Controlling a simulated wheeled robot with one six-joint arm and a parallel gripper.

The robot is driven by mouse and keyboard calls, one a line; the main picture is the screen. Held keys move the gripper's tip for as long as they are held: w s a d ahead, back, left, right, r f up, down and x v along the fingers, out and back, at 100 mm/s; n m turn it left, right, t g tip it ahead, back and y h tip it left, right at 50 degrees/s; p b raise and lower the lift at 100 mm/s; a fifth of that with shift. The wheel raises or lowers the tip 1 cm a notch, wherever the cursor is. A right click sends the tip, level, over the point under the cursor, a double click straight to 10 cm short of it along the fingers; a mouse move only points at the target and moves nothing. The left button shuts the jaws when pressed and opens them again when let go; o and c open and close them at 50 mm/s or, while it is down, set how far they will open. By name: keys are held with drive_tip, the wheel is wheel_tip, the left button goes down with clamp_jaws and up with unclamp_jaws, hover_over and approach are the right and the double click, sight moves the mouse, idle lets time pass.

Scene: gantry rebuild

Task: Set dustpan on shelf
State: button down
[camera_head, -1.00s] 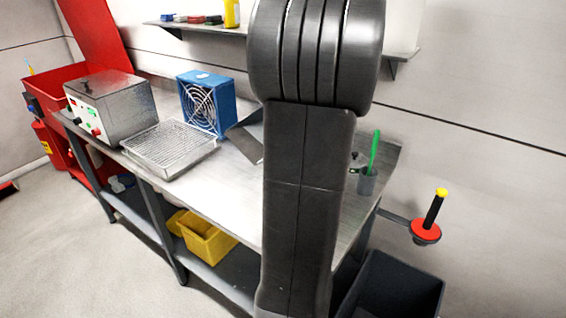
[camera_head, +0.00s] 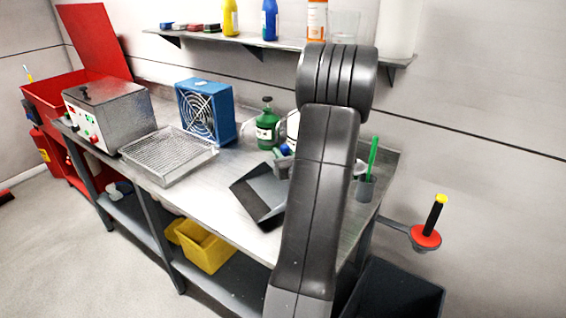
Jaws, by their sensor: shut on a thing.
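The dark grey dustpan (camera_head: 264,192) is over the middle of the metal workbench, its pan tilted, open side toward the lower left. I cannot tell whether it touches the bench top. My gripper (camera_head: 284,163) is at the dustpan's upper right end, shut on it, mostly hidden behind my arm. The wall shelf (camera_head: 205,35) runs above the bench at the back, holding bottles and small coloured items. A lower shelf (camera_head: 225,277) under the bench carries a yellow bin (camera_head: 205,248).
On the bench (camera_head: 226,172) stand a metal box unit (camera_head: 110,115), a wire-topped tray (camera_head: 168,155), a blue fan (camera_head: 205,110), a green bottle (camera_head: 267,128) and a cup with a green brush (camera_head: 368,185). A dark bin (camera_head: 400,290) stands at the right.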

drive_tip(key=shift+f, duration=1.6)
drive_tip(key=shift+f, duration=0.15)
drive_tip(key=c, duration=1.3)
unclamp_jaws()
drive_tip(key=shift+o, duration=0.2)
